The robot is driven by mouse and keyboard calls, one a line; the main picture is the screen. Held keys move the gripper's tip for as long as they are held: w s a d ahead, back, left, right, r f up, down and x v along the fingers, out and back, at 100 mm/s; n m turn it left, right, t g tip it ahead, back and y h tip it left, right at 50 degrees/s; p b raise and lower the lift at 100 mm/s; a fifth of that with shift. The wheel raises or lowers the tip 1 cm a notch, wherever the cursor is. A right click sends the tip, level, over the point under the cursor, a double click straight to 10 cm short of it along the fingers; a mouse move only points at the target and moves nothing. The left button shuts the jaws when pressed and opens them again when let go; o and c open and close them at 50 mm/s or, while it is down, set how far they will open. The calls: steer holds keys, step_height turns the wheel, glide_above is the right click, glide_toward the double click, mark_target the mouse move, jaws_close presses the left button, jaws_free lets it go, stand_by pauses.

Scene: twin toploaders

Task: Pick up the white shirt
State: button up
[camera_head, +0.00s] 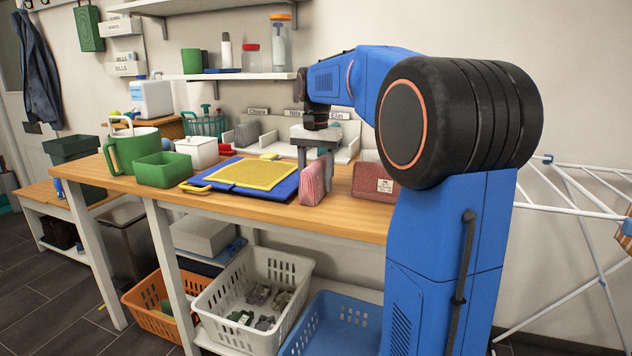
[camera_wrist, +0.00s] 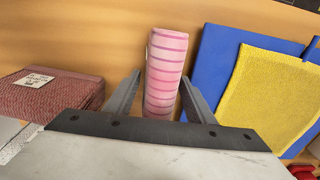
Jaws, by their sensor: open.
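I cannot make out a clear white shirt in either view. My gripper (camera_head: 316,158) is over the wooden table, pointing down, with its jaws open. Below it stands an upright pink-striped piece, perhaps folded cloth (camera_head: 312,186). In the wrist view this pink-and-white striped piece (camera_wrist: 163,65) shows between the two open fingers of my gripper (camera_wrist: 160,85). The fingers are on either side of it; I cannot tell whether they touch it.
A dark red labelled bundle (camera_head: 374,182) lies to the right. A blue board (camera_head: 285,188) with a yellow mesh cloth (camera_head: 250,174) lies left. Green bin (camera_head: 162,170) and jug (camera_head: 130,150) stand further left. White basket (camera_head: 222,310), orange basket (camera_head: 150,315) and blue basket (camera_head: 335,328) sit below.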

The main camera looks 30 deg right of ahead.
steer(key=c, duration=1)
steer(key=shift+o, duration=0.2)
